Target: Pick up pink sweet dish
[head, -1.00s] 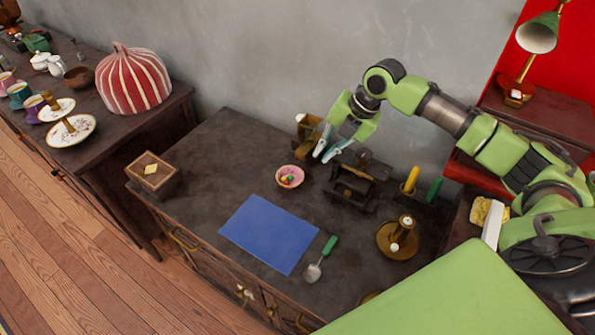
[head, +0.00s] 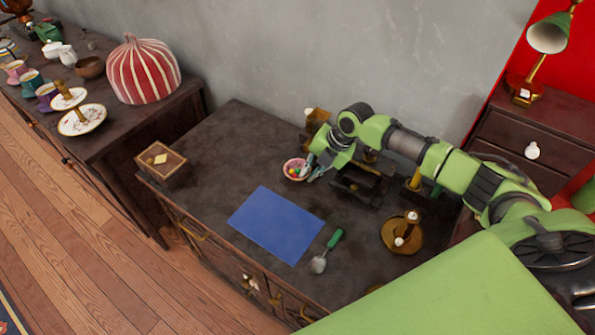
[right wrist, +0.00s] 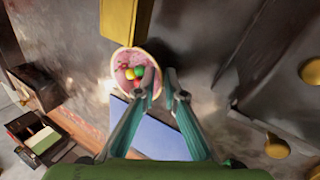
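The pink sweet dish (head: 294,169) is a small round bowl holding several coloured sweets. It stands on the dark tabletop behind the blue mat. My right gripper (head: 312,172) is at the dish's right side in the head view. In the right wrist view the pink dish (right wrist: 131,68) shows just beyond the fingertips. The right gripper (right wrist: 160,80) is open there, with the left finger overlapping the dish's rim and the right finger outside it. I cannot tell whether the finger touches the rim. My left gripper is not in view.
A blue mat (head: 275,225) and a green-handled trowel (head: 327,250) lie in front of the dish. A dark stand (head: 358,187) is close on the right, with a brass candle holder (head: 402,233) beyond. A wooden box (head: 161,163) stands at the left. The tabletop left of the dish is clear.

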